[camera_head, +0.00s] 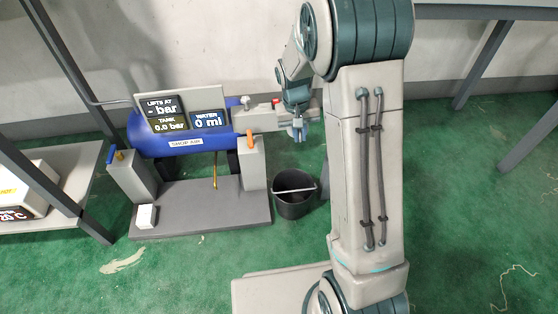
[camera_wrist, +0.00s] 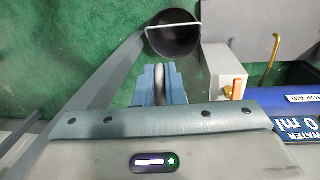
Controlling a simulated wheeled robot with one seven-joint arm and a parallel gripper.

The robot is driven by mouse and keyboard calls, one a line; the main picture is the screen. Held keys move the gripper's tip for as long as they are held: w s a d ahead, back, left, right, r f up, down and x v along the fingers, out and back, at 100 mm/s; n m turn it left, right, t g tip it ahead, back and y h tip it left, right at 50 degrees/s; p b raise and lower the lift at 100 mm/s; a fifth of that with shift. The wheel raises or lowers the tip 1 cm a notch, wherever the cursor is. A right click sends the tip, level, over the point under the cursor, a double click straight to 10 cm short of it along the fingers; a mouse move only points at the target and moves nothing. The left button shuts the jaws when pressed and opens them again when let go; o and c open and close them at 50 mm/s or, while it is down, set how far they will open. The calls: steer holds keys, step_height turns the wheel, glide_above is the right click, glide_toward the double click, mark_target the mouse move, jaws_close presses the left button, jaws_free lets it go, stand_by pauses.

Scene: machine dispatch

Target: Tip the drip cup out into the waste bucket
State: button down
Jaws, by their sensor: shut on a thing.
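My gripper (camera_head: 299,134) points down beside the right end of the blue tank and appears above the waste bucket in the head view. In the wrist view its blue fingers (camera_wrist: 159,84) are shut on a narrow pale grey piece (camera_wrist: 159,72), which looks like part of the drip cup. The rest of the cup is hidden, so its tilt and contents cannot be told. The black waste bucket (camera_head: 294,203) stands on the floor right of the grey base, its pale handle across the mouth. In the wrist view the bucket (camera_wrist: 175,42) lies just beyond the fingertips.
The blue tank (camera_head: 176,145) has displays reading 0.0 bar and 0 ml. An orange-handled post (camera_head: 252,165) stands close left of the bucket. A yellow tube (camera_head: 215,172) hangs under the tank. A small white block (camera_head: 146,216) sits on the base (camera_head: 200,211). Green floor is clear at right.

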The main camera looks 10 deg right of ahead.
steer(key=w+a+f+m+y+p, duration=0.1)
steer(key=f+m+p, duration=0.3)
steer(key=f, duration=0.6)
steer(key=w+a+f+m+y+p, duration=0.1)
steer(key=a+f+m+p, duration=0.2)
steer(key=f+m+p, duration=0.2)
step_height(320, 180, down, 6)
steer(key=p, duration=0.3)
steer(key=shift+r+y, duration=0.15)
steer(key=shift+y, duration=0.25)
steer(key=b, duration=0.3)
steer(key=t+y+b, duration=0.1)
steer(key=b, duration=0.2)
steer(key=shift+s+d+t+y+b, duration=0.2)
steer(key=shift+t+y+b, duration=0.1)
steer(key=shift+b, duration=0.1)
steer(key=y+b, duration=0.1)
steer(key=b, duration=0.1)
steer(key=shift+d+r+t+b, duration=0.1)
steer(key=shift+d+t+b, duration=0.05)
steer(key=shift+t+b, duration=0.25)
steer(key=shift+s+d+y+b, duration=0.15)
steer(key=shift+y+b, duration=0.25)
steer(key=shift+b, duration=0.55)
